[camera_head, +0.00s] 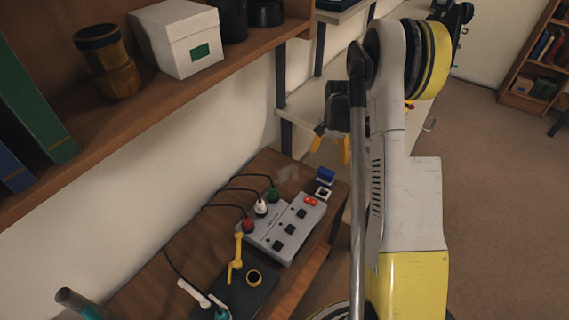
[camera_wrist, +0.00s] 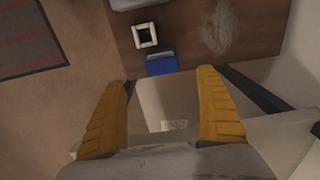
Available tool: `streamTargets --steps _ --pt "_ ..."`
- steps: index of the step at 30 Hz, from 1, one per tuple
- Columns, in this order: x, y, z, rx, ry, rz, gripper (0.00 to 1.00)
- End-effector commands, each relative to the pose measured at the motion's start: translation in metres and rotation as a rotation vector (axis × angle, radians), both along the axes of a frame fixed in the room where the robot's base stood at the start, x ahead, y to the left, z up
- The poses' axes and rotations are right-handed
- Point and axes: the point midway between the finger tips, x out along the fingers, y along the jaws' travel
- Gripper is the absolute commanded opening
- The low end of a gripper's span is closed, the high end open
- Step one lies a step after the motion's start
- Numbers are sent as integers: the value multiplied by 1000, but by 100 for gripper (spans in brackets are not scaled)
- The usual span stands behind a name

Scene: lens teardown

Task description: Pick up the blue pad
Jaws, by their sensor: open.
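The blue pad (camera_head: 325,175) lies near the far right corner of the wooden table (camera_head: 180,228) in the head view. In the wrist view the blue pad (camera_wrist: 161,64) sits at the table's edge, beyond my fingertips and between their lines. My gripper (camera_head: 331,145) is above and past that end of the table. In the wrist view my gripper (camera_wrist: 165,75) has its two yellow fingers wide apart with nothing between them. The pad is apart from the fingers.
A white square frame with a dark centre (camera_wrist: 145,36) lies beside the pad. A grey box with buttons and plugs (camera_head: 285,228) stands close by. A wooden shelf (camera_head: 130,110) overhangs on the left. A pale box-like surface (camera_wrist: 165,103) shows below the fingers.

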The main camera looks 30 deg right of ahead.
Motion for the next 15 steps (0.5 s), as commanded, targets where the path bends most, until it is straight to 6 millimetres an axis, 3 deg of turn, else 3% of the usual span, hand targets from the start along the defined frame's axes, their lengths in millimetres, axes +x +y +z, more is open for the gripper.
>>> streamTargets --steps 15 --pt "-1 -5 -67 3 8 -14 85"
